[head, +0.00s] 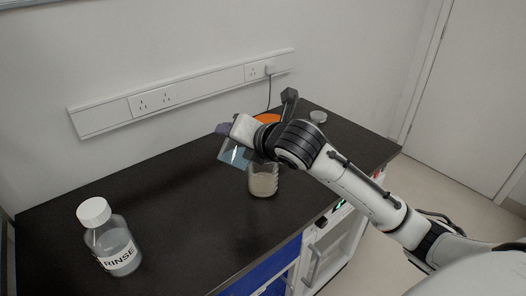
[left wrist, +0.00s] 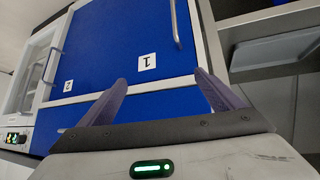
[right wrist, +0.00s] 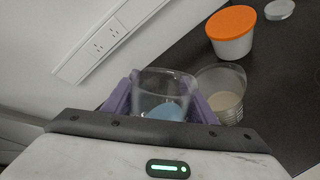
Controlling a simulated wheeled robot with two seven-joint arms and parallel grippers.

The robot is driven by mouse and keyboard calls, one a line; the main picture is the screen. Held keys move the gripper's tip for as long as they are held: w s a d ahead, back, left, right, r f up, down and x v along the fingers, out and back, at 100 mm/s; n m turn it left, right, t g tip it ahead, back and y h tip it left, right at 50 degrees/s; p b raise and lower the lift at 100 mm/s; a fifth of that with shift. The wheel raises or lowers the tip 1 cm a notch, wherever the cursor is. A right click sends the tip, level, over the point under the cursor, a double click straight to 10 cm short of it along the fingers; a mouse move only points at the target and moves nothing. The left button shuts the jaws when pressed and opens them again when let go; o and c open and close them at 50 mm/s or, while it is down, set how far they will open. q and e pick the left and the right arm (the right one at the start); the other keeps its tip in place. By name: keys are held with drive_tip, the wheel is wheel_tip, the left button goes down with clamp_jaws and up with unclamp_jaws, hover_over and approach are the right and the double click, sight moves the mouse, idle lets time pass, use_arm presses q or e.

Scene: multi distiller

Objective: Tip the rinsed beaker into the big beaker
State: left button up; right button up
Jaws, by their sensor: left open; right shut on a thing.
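My right gripper (right wrist: 160,90) is shut on a clear beaker (right wrist: 164,83), its purple fingers on either side of the glass. A blue patch shows low in this beaker. In the head view the held beaker (head: 235,154) is tilted, up in the air just to the upper left of the big beaker (head: 263,182). The big beaker stands upright on the dark bench with pale contents. It also shows in the right wrist view (right wrist: 226,96), just right of the held beaker. No stream between them is visible. My left gripper (left wrist: 162,88) is open and empty, facing blue cabinet doors.
A RINSE bottle (head: 112,246) with a white cap stands at the bench's left. An orange-lidded tub (right wrist: 232,32) and a small round lid (right wrist: 280,9) lie behind the big beaker. A socket rail (head: 190,92) runs along the wall. The middle-left of the bench (head: 165,195) is clear.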

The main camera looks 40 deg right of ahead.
drive_tip(key=shift+r, duration=0.2)
drive_tip(key=shift+f+m+g+y, duration=0.25)
drive_tip(key=shift+m+g+y, duration=0.05)
drive_tip(key=shift+m+y, duration=0.1)
drive_tip(key=shift+f, duration=0.25)
drive_tip(key=shift+m+y, duration=0.3)
drive_tip(key=shift+r+m+g+y, duration=0.25)
drive_tip(key=shift+m+g+y, duration=0.15)
drive_tip(key=shift+g+y, duration=0.1)
drive_tip(key=shift+w+d+r+m+y, duration=0.1)
drive_tip(key=shift+w+d+m+y, duration=0.15)
drive_tip(key=shift+d, duration=0.1)
drive_tip(key=shift+w+d+r+m+y, duration=0.1)
drive_tip(key=shift+d+m+y, duration=0.05)
drive_tip(key=shift+d+y, duration=0.15)
drive_tip(key=shift+d, duration=0.2)
drive_tip(key=shift+w+d+r+m+g+y, duration=0.1)
drive_tip(key=shift+r+m+g+y, duration=0.2)
drive_tip(key=shift+m+g+y, duration=0.35)
